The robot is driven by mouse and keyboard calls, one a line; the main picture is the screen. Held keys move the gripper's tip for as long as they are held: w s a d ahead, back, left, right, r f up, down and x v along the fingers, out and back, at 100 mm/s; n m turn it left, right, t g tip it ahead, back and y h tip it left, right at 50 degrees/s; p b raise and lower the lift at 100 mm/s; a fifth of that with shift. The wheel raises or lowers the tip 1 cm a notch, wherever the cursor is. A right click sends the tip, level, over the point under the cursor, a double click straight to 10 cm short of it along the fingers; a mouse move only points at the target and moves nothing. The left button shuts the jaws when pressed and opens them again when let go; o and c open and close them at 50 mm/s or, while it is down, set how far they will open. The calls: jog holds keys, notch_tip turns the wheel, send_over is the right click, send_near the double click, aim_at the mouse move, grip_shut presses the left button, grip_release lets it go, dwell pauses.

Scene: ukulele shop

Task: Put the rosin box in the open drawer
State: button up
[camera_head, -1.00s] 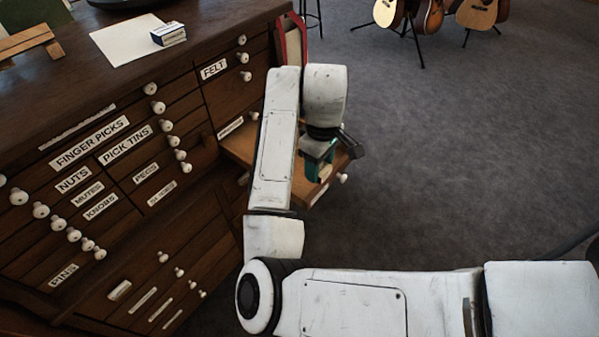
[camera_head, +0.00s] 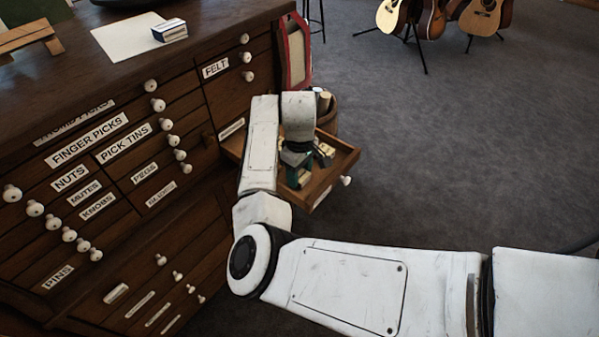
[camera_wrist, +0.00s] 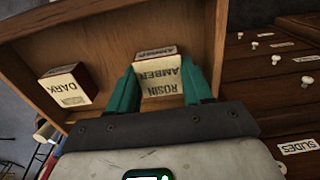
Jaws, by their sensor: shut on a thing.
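My gripper (camera_wrist: 159,72) has teal fingers shut on the sides of a cream and dark red box labelled amber rosin (camera_wrist: 160,90). In the head view my gripper (camera_head: 299,178) points down over the open drawer (camera_head: 338,176), and the arm hides much of the drawer. In the wrist view the held box is within the outline of the wooden drawer (camera_wrist: 216,45). I cannot tell whether it touches the drawer floor. Another cream box labelled dark (camera_wrist: 68,86) lies in the drawer, apart from my fingers.
The dark wooden cabinet (camera_head: 190,105) with several labelled, shut drawers stands at left. On its top lie white paper (camera_head: 122,38) and a small blue-and-white box (camera_head: 170,31). A round container (camera_head: 326,110) stands behind the drawer. Guitars (camera_head: 480,16) stand far back; the right floor is clear.

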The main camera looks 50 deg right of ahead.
aim_at(300, 174)
jog(key=o, duration=1)
jog(key=shift+f, duration=0.1)
notch_tip(300, 174, up, 12)
jog(key=p, duration=0.2)
jog(key=s+d+f+m+h, duration=0.2)
jog(key=s+d+f+h, duration=0.25)
jog(key=s, duration=0.45)
jog(key=s+a+f+y, duration=0.2)
jog(key=s+a+f, duration=0.3)
jog(key=s+a, duration=0.3)
jog(key=s+a+f+n+t+y, duration=0.1)
jog(key=s+a+f+y, duration=0.1)
jog(key=s+a+f, duration=0.3)
jog(key=s+a, duration=0.4)
jog(key=a, duration=0.1)
jog(key=shift+s+a, duration=0.25)
jog(key=shift+s, duration=0.05)
